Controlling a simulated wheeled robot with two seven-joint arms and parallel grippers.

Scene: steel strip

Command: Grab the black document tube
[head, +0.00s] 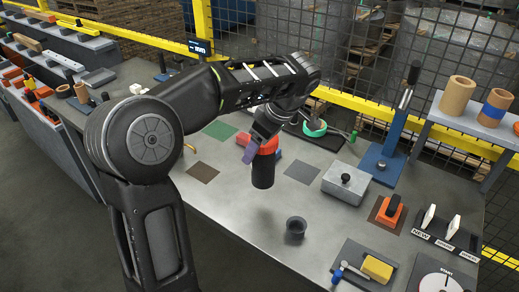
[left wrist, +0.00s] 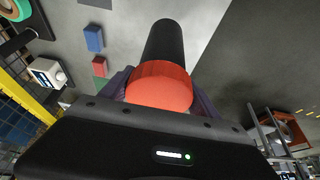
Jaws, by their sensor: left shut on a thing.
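The black document tube (head: 263,173) has a red cap (head: 268,147) and stands roughly upright over the middle of the steel table. In the left wrist view the black tube (left wrist: 164,42) points away from me, with its red cap (left wrist: 160,86) between the purple fingers. My left gripper (head: 252,150) is shut on the tube at its red cap end. I cannot tell for sure whether the tube's lower end touches the table. My right gripper is in neither view.
A short dark cup (head: 296,228) stands in front of the tube. A grey box with a knob (head: 345,185) and an orange block (head: 389,210) are to the right. A blue stand (head: 380,165) rises behind them. A yellow block (head: 377,268) lies near the front. Grey and brown mats lie flat nearby.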

